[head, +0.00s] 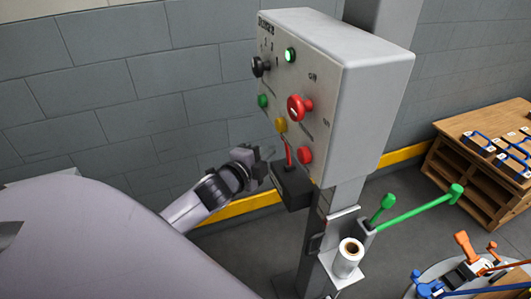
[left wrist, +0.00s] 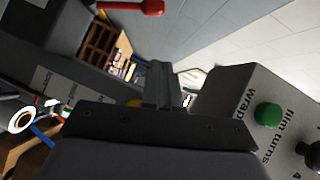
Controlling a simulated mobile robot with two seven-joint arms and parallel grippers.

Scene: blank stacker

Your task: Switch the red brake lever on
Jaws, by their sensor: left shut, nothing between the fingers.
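The red brake lever (head: 287,151) stands up from a black block (head: 293,188) on the lower front of the grey control box (head: 365,115). Its red knob and shaft also show at the top edge of the left wrist view (left wrist: 152,7). My left gripper (head: 264,160) is shut and empty, just left of the lever. In the left wrist view its closed fingers (left wrist: 164,86) point away from the camera, with the lever above them and a visible gap between. My right gripper is not in view.
The box carries a red mushroom button (head: 298,107), green buttons, a black knob (head: 259,66) and a yellow part (head: 281,124). Below are a film roll (head: 348,258) and green levers (head: 420,208). A wooden shelf (head: 470,165) stands at right. Floor left of the post looks clear.

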